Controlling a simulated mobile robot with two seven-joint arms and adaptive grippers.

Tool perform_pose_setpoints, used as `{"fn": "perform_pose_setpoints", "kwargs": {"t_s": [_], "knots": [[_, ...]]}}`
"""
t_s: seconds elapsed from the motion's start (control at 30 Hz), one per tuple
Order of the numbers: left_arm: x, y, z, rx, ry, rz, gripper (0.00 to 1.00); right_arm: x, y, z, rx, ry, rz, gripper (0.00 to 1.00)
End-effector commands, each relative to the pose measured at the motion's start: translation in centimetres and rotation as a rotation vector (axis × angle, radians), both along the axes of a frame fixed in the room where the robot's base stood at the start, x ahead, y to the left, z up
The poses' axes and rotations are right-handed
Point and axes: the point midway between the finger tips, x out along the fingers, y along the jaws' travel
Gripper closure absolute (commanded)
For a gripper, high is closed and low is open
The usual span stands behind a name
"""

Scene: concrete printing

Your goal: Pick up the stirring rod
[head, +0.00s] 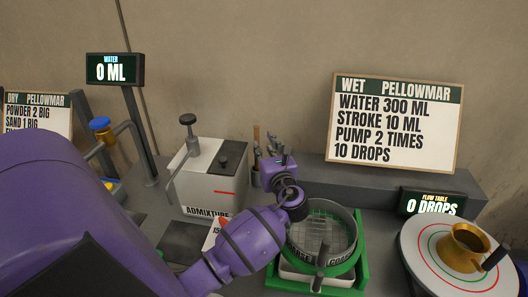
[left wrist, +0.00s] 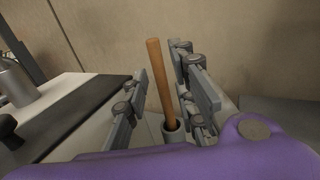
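The stirring rod (left wrist: 160,82) is a wooden stick. It stands slightly tilted in a small grey holder (left wrist: 173,134), with its upper part free. In the head view the rod's top (head: 256,134) shows just behind my left gripper (head: 276,148), beside the admixture box. In the left wrist view my left gripper (left wrist: 163,90) is open, with one finger on each side of the rod. A gap shows on the left; the right finger is close, and I cannot tell whether it touches. My right gripper is not in view.
The white admixture box (head: 208,182) with its pump stands left of the holder. A sieve (head: 330,235) in a green frame stands front right. A round flow table (head: 425,270) bears a brass cup (head: 460,245). A recipe board (head: 393,120) leans at the wall.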

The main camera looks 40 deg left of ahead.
Motion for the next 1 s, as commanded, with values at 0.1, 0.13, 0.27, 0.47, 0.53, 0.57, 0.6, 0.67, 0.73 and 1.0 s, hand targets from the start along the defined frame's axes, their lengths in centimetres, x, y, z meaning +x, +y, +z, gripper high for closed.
{"fn": "perform_pose_setpoints", "kwargs": {"t_s": [0.1,0.13,0.27,0.47,0.53,0.57,0.6,0.67,0.73,1.0], "knots": [[0.3,0.8,-0.2,0.002,0.014,0.012,0.75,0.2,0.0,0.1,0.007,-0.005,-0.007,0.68],[0.4,1.1,-0.2,0.004,0.014,0.013,0.75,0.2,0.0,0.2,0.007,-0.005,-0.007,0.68],[1.3,2.3,-0.1,0.003,0.013,0.012,0.75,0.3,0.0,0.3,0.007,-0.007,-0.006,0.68],[2.7,4.9,0.5,0.003,0.009,0.013,0.75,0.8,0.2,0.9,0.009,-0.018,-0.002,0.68],[3.3,5.6,0.4,0.003,0.010,0.011,0.75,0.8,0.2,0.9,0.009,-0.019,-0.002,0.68],[3.5,5.9,0.4,0.002,0.010,0.011,0.75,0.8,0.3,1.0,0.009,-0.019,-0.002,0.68],[3.7,6.2,0.3,0.001,0.011,0.012,0.75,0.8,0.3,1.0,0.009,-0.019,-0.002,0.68],[3.9,6.5,0.2,0.001,0.012,0.011,0.75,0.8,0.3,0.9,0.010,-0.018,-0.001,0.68],[4.0,6.6,0.1,0.000,0.013,0.010,0.75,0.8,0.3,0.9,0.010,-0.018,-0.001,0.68],[3.9,6.6,0.1,0.000,0.013,0.010,0.88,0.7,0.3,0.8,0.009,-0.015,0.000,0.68]]}}
